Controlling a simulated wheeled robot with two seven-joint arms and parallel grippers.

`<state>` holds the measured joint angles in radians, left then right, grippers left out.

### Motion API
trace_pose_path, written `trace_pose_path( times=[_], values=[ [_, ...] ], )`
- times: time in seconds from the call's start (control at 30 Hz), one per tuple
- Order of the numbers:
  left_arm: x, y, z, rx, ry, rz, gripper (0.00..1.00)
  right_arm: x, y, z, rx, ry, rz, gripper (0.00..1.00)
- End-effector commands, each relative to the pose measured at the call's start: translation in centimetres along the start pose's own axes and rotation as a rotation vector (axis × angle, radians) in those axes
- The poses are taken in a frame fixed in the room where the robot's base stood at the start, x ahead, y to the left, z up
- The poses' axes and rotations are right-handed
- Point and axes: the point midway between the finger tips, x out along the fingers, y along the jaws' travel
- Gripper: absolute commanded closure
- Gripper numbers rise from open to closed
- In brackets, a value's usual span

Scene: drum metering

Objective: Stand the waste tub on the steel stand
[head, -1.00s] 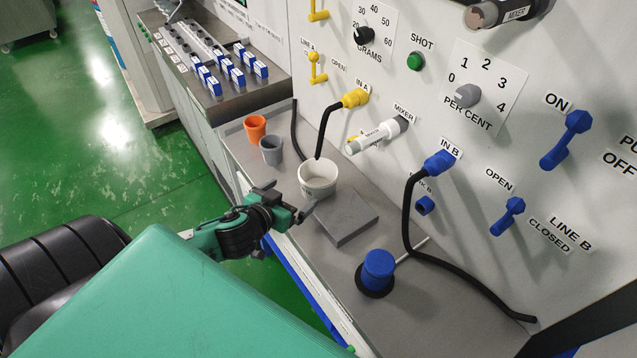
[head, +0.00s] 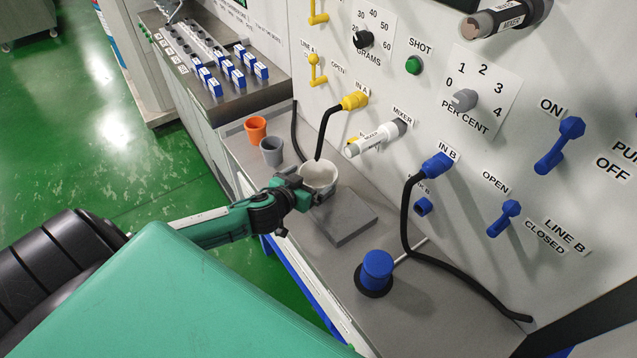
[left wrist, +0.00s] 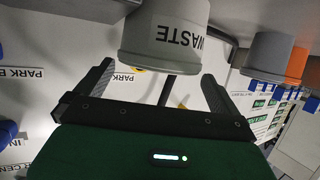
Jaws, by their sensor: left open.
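The waste tub (head: 320,172) is a pale, open-topped tub on the bench, just behind the left corner of the steel stand. In the left wrist view the tub (left wrist: 165,35) shows upside down with its WASTE lettering. The steel stand (head: 348,218) is a low grey block with a bare top. My left gripper (head: 303,190) is at the near side of the tub and hides part of its wall. In the left wrist view its fingers (left wrist: 158,74) are spread, with the tub ahead between them. I cannot tell whether they touch it. My right gripper is out of view.
A grey cup (head: 272,150) and an orange cup (head: 256,129) stand left of the tub. A black hose (head: 408,215) hangs from IN B. The white mixer tube (head: 378,138) juts out above the tub.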

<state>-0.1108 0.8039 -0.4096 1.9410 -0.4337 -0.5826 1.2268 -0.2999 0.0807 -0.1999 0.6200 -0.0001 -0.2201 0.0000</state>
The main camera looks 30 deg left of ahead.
Motion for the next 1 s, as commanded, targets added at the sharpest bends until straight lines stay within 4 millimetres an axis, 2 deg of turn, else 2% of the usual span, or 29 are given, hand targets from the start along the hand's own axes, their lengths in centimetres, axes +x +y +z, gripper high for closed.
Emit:
trace_pose_path(
  times=[0.17,0.53,0.87,1.0],
  values=[
    [0.8,0.0,0.0,0.0,-0.001,-0.001,0.0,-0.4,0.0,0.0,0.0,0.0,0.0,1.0],
    [4.8,0.1,0.5,0.0,-0.001,-0.001,0.0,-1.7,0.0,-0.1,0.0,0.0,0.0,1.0],
    [5.3,0.1,0.7,0.0,-0.002,0.0,0.0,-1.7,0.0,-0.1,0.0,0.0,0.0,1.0],
    [5.3,0.1,0.7,0.0,-0.002,0.0,0.24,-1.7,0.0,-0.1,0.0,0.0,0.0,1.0]
  ],
)
